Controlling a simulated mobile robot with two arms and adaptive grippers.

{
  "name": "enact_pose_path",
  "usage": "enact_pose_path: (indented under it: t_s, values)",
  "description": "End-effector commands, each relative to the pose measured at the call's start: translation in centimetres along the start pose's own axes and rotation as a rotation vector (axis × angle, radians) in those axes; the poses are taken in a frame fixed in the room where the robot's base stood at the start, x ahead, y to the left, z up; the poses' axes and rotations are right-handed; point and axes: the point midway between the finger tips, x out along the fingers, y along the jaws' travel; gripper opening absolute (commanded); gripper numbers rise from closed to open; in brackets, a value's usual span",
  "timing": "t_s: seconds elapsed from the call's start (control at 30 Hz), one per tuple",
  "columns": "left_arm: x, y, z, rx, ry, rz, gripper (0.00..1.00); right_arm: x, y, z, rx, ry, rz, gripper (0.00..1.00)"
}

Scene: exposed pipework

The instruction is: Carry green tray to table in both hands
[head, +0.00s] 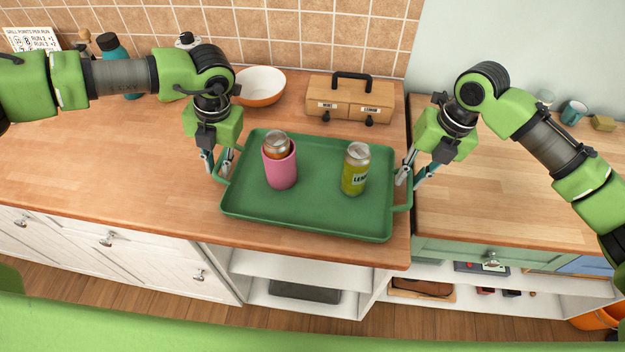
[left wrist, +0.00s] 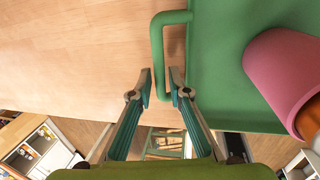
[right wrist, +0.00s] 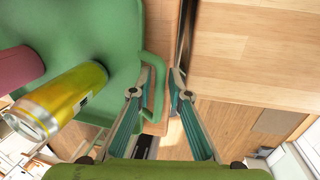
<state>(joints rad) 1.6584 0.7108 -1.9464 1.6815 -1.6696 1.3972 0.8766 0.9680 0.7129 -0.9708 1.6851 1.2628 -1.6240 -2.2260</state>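The green tray (head: 315,212) lies on the wooden counter, with a handle at each short side. On it stand a pink sleeve (head: 280,172) with a can inside and a yellow-green can (head: 355,172). My left gripper (head: 216,166) is at the left handle; in the left wrist view the handle bar (left wrist: 157,55) lies between its open fingers (left wrist: 161,75). My right gripper (head: 411,178) is at the right handle; in the right wrist view that handle (right wrist: 159,92) lies between its open fingers (right wrist: 162,76). I cannot identify the table in these views.
A white-and-orange bowl (head: 259,87) and a wooden box (head: 349,101) with a black handle stand behind the tray. A lower wooden worktop (head: 500,190) adjoins on the right, past a gap. The counter (head: 110,170) left of the tray is clear.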

Motion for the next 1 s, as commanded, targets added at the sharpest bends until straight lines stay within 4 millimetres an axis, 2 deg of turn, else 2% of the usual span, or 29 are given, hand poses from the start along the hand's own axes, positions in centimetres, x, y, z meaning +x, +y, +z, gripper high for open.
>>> enact_pose_path:
  t_s: [0.13,0.4,0.43,0.5,1.0]
  values:
    - [0.73,-0.01,0.02,0.0,-0.001,0.0,0.17,0.76,-0.01,-0.02,0.0,0.0,-0.001,0.17]
    - [0.82,0.0,0.02,0.0,-0.001,0.0,0.17,0.85,-0.02,-0.01,0.0,0.0,0.0,0.17]
    - [0.82,0.0,0.02,0.0,-0.001,0.0,0.15,0.84,-0.02,0.0,0.0,0.0,0.0,0.15]
    - [0.81,0.0,0.02,0.0,-0.001,0.0,0.0,0.83,-0.02,0.0,0.0,0.0,0.0,0.0]
    - [0.28,0.12,0.09,-0.001,-0.003,0.0,0.0,0.27,0.1,0.07,0.0,-0.002,0.001,0.0]
